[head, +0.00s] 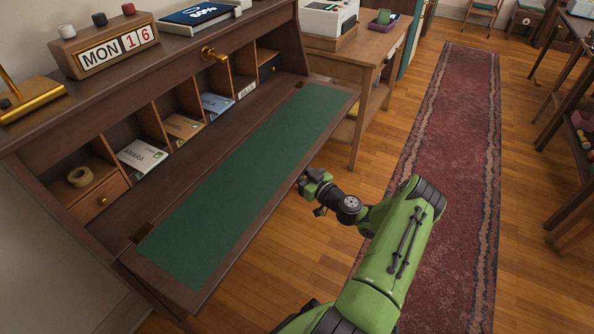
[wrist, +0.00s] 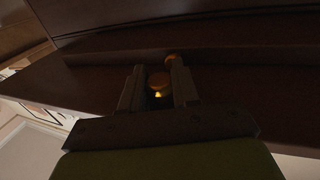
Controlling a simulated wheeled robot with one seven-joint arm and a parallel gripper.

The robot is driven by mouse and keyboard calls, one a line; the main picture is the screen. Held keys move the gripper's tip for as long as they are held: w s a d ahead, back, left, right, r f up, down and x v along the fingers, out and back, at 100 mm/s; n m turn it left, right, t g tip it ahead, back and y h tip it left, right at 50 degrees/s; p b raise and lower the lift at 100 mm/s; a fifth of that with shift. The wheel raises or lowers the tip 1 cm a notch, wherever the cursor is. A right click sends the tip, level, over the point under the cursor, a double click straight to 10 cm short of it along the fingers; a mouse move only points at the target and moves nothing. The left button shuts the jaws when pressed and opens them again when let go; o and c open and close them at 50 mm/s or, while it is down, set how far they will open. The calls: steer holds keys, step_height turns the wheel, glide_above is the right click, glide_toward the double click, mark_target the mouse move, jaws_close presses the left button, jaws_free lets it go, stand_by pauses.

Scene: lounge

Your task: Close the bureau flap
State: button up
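The bureau flap (head: 230,190) is folded down and slopes outward from the bureau (head: 130,85), its green inlay facing up. My gripper (head: 306,183) is at the outer long edge of the flap, near its middle; its tips are partly hidden by the edge. In the wrist view, the two fingers of my gripper (wrist: 158,88) stand apart, with a brass knob (wrist: 159,79) showing in the gap between them against dark wood. I cannot tell whether the fingers touch the knob. Another small brass piece (wrist: 172,58) shows just beyond.
The bureau's pigeonholes hold booklets (head: 143,155) and a tape roll (head: 80,176). A calendar block (head: 103,50) and a brass lamp base (head: 30,98) stand on top. A wooden side table (head: 353,60) stands beyond the flap. A red runner (head: 455,130) covers open floor at right.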

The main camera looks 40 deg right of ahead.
jaws_close()
